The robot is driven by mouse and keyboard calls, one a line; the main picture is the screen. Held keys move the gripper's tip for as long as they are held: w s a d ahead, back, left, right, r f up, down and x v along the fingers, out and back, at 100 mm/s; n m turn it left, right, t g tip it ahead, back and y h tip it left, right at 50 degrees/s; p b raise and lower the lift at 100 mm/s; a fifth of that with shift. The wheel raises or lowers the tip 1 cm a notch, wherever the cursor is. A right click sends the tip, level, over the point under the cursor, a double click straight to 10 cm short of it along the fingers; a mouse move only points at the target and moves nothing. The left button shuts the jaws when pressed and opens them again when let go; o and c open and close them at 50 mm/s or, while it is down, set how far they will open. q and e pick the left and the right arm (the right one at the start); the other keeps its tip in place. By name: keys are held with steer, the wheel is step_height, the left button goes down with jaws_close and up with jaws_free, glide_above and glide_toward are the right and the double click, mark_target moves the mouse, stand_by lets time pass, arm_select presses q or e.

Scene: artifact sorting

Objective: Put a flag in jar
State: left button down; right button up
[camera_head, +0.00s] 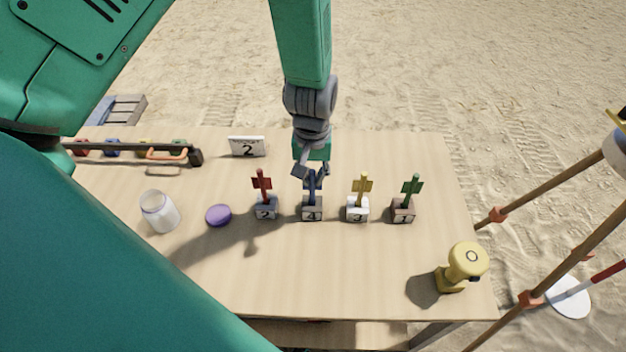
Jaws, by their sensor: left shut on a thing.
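A white open jar (160,212) stands at the left of the wooden table, with a purple lid (218,215) lying to its right. Flags stand in a row of numbered blocks: a red flag (262,184) in block 2, a blue flag (312,188) in block 4, a yellow flag (362,186) in block 3 and a green flag (411,188) in block 1. My left gripper (312,176) is above block 4, shut on the blue flag, and partly hides it. The flag's lower end appears to be at its block. My right gripper is not in view.
The table (330,275) is clear in front of the flags. A yellow surveying device (462,266) stands at the right. Tripod legs (555,190) stand off the right edge.

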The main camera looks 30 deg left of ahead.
arm_select(q)
step_height(320, 180, up, 10)
steer(key=shift+f, duration=0.15)
steer(key=shift+r+p, duration=0.35)
steer(key=shift+r, duration=0.15)
step_height(320, 180, up, 4)
steer(key=p, duration=0.4)
stand_by(0.6)
